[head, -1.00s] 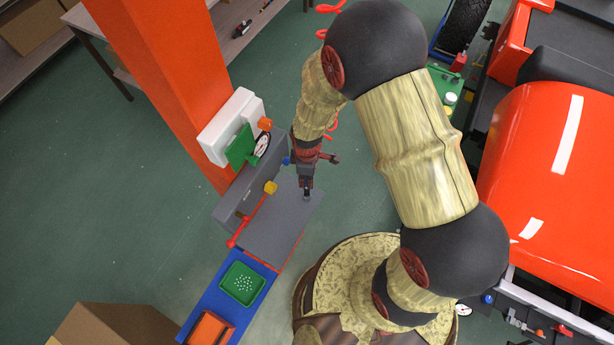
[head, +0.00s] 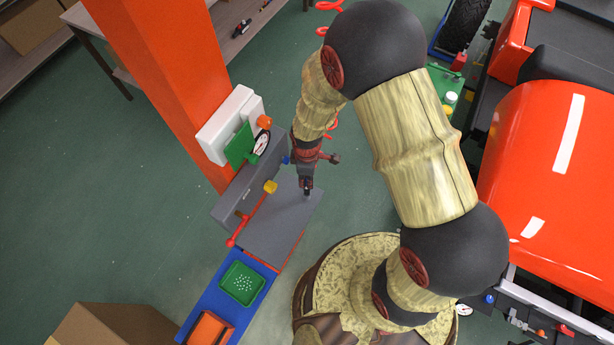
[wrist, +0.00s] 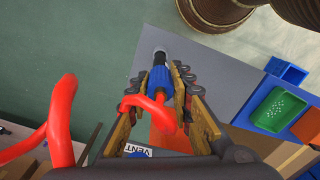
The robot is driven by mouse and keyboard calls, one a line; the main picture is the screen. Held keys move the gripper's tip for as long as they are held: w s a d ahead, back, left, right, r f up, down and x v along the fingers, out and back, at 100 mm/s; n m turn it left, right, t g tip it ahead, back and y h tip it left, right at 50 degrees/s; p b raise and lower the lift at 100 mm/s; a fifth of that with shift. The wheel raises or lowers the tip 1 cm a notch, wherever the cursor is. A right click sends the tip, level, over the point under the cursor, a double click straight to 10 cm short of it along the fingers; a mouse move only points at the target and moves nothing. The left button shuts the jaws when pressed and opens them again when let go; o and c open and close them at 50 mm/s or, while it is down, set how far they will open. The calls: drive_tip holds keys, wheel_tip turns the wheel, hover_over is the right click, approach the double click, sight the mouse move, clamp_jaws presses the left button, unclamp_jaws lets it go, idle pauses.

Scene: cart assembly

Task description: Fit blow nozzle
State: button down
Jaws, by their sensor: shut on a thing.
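My gripper (wrist: 160,84) is shut on a blue collar (wrist: 159,78) at the end of a red hose (wrist: 152,106). A dark tip with a pale end (wrist: 160,54) sticks out beyond the fingers, in line with the collar. I cannot tell whether this tip is the blow nozzle. In the head view my gripper (head: 306,185) points down over the right part of a grey bench top (head: 280,222). Whether the tip touches the bench is not clear.
A gauge (head: 261,142) and green plate (head: 240,146) are on the orange column (head: 170,80). A green tray of small pale pieces (head: 242,283) and an orange tray (head: 207,331) lie below.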

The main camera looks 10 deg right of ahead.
drive_tip(key=shift+f+b, duration=1.35)
drive_tip(key=shift+f, duration=0.6)
drive_tip(key=c, duration=1.5)
unclamp_jaws()
wheel_tip(320, 180, up, 12)
drive_tip(key=shift+r, duration=0.1)
